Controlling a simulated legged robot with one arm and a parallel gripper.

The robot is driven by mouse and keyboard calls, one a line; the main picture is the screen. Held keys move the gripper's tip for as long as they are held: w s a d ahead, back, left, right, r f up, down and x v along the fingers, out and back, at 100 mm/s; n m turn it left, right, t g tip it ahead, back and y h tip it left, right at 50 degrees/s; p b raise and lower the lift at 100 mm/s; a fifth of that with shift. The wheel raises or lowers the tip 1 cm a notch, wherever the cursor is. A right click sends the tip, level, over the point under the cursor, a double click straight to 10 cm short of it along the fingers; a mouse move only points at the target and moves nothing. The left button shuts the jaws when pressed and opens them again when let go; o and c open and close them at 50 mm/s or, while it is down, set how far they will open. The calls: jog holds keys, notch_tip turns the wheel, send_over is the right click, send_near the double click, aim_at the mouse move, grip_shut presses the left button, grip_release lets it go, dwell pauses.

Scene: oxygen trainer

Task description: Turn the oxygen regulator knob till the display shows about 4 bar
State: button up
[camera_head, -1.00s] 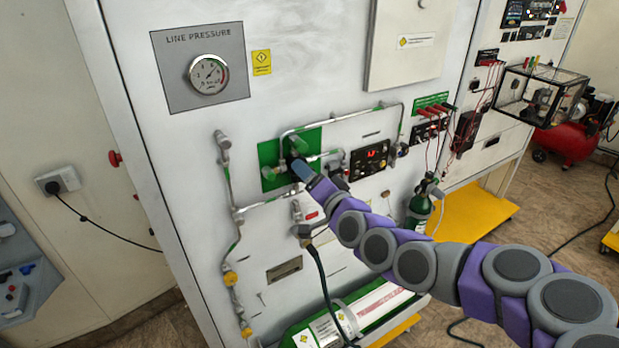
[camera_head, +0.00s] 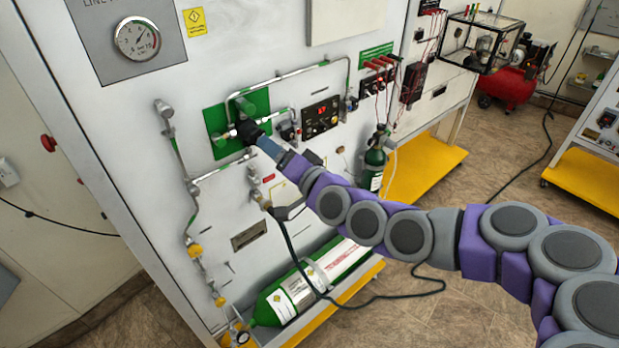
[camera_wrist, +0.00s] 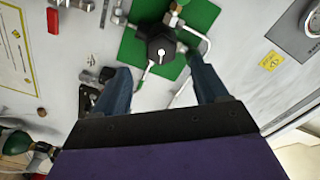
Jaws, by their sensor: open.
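The black regulator knob (camera_head: 250,132) sits on a green plate (camera_head: 215,119) on the white panel. In the wrist view the knob (camera_wrist: 161,40) has a pale pointer mark and lies between and just beyond my two blue fingers. My gripper (camera_wrist: 159,66) is open. In the head view my gripper (camera_head: 262,142) reaches the knob from the lower right. I cannot tell whether the fingers touch it. The display (camera_head: 321,117) is right of the knob and shows red digits too small to read surely. A round line pressure gauge (camera_head: 137,38) is at the upper left.
Metal pipes (camera_head: 300,70) run around the green plate. A hose (camera_head: 290,245) hangs below. A green cylinder (camera_head: 290,297) lies on a yellow base, and a smaller upright one (camera_head: 375,160) stands to the right. Red plugs (camera_head: 383,62) are on the panel's right.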

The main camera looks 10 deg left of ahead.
jog(key=b+v, duration=0.9)
jog(key=v, duration=0.1)
jog(key=shift+d, duration=0.2)
dwell(0.3)
jog(key=s+d+f+n+g+h, duration=0.2)
jog(key=s+d+f+g+h, duration=0.25)
jog(key=f, duration=0.35)
jog(key=s+d+f+n+g+h, duration=0.1)
jog(key=s+d+f+g+h, duration=0.25)
jog(key=s+f, duration=0.4)
jog(key=s+d+f+m+g+h, duration=0.1)
jog(key=s+d+g+h, duration=0.1)
jog(key=s+d, duration=0.4)
jog(key=s+d+f+m+g+h, duration=0.1)
jog(key=s+d+f+g+h, duration=0.1)
jog(key=s+d, duration=0.5)
jog(key=s+g+h, duration=0.1)
jog(key=s, duration=0.4)
jog(key=shift+d+f+g+h, duration=0.25)
jog(key=shift+d+g+h, duration=0.05)
